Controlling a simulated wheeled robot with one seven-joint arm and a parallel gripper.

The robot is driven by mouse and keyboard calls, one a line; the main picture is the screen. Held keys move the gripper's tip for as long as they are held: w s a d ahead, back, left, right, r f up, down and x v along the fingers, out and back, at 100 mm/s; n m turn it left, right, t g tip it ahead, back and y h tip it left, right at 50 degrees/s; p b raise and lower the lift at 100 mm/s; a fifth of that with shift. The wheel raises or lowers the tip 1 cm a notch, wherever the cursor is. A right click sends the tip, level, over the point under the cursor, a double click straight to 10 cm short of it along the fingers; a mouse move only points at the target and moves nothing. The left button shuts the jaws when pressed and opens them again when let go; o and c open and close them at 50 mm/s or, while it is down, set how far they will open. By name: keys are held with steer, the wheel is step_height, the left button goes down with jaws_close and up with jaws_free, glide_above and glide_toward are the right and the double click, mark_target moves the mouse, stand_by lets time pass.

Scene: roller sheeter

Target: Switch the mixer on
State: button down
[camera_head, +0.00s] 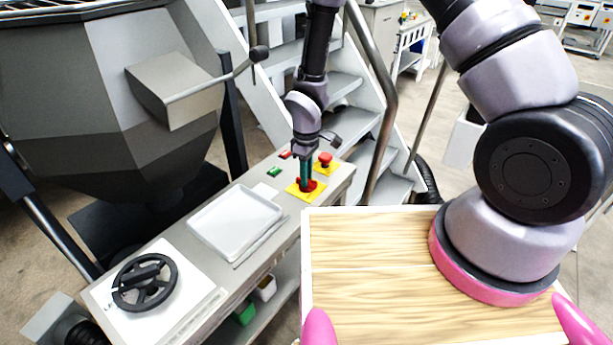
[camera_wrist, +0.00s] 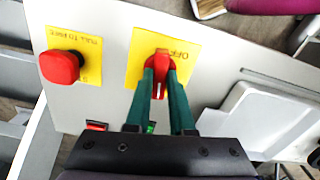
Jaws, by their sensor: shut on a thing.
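A red rotary switch (camera_wrist: 159,88) sits on a yellow plate (camera_wrist: 139,45) that reads "OFF" in the wrist view. In the head view the yellow plate (camera_head: 293,190) lies near the right end of the console top. My gripper (camera_wrist: 161,68) points down at the switch, with its two green fingers closed on either side of the red handle. It also shows in the head view (camera_head: 305,184). The fingers partly hide the switch and plate. A white mark shows on the handle between the fingers.
A red push button (camera_wrist: 60,67) on another yellow plate is beside the switch. Small green (camera_head: 274,172) and red (camera_head: 286,155) buttons are close by. A white tray (camera_head: 236,222) and black handwheel (camera_head: 145,283) are on the console. A metal staircase (camera_head: 345,85) stands behind.

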steer(key=shift+m, duration=1)
steer(key=c, duration=0.8)
jaws_free()
step_height(320, 180, up, 11)
steer(key=shift+f, duration=0.1)
